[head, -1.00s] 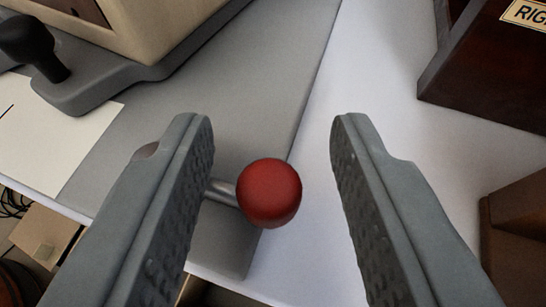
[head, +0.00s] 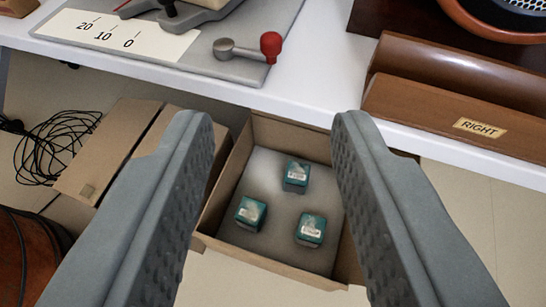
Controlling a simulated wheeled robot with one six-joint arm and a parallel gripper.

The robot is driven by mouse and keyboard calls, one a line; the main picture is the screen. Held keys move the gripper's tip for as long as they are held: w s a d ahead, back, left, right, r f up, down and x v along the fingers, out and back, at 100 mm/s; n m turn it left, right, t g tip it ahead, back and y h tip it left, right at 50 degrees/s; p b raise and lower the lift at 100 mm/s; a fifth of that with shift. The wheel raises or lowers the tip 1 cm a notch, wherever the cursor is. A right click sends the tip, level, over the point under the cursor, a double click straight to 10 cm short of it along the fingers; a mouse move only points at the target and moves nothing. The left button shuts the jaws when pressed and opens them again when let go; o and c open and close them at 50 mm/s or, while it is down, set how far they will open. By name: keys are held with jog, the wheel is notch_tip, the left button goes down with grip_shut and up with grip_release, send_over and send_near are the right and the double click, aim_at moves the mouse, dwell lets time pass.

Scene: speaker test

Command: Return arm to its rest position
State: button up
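My gripper (head: 272,125) is open, with nothing between its two grey ridged fingers. In the head view it hangs in front of the white table's edge, with an open cardboard box beyond and below it. The red ball knob (head: 271,44) on its short metal lever (head: 236,50) sits at the right end of the grey base plate (head: 190,68), apart from my fingers. A white scale marked 20, 10, 0 (head: 116,36) lies on that plate.
The white table (head: 310,85) crosses the top. A brown wooden piece labelled RIGHT (head: 440,115) and a speaker (head: 510,15) stand at right. The cardboard box (head: 285,130) holds three teal boxes (head: 296,177). A black cable coil (head: 60,140) lies at left.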

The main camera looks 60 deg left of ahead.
jog(key=shift+s+d+r, duration=0.1)
jog(key=shift+s+d, duration=0.05)
jog(key=shift+d, duration=0.15)
jog(key=s+a+r+t+h, duration=0.15)
jog(key=a+r+t, duration=0.25)
jog(key=a+r, duration=0.8)
jog(key=s+a+r+t+h, duration=0.15)
jog(key=a+r+t, duration=0.5)
jog(key=r, duration=0.95)
jog(key=s+a+r+m+t+h, duration=0.1)
jog(key=s+a+r+m+h, duration=0.2)
jog(key=s+a+r, duration=0.35)
jog(key=s+a+r+m+t+h, duration=0.1)
jog(key=s+a+r+m+h, duration=0.15)
jog(key=s, duration=0.55)
jog(key=s+a+r+m+t+h, duration=0.1)
jog(key=s+a+r+m+h, duration=0.2)
jog(key=s, duration=0.4)
jog(key=s+a+f+m+g, duration=0.1)
jog(key=s+a+f, duration=0.1)
jog(key=s+f, duration=0.2)
jog(key=s+a+f+m+g, duration=0.1)
jog(key=s+a+f, duration=0.2)
jog(key=s, duration=0.6)
jog(key=s+a+f+m+g, duration=0.1)
jog(key=s+a+f, duration=0.1)
jog(key=s+f, duration=0.3)
jog(key=shift+s+a+f, duration=0.15)
jog(key=shift+s+a, duration=0.05)
jog(key=shift+s, duration=1.05)
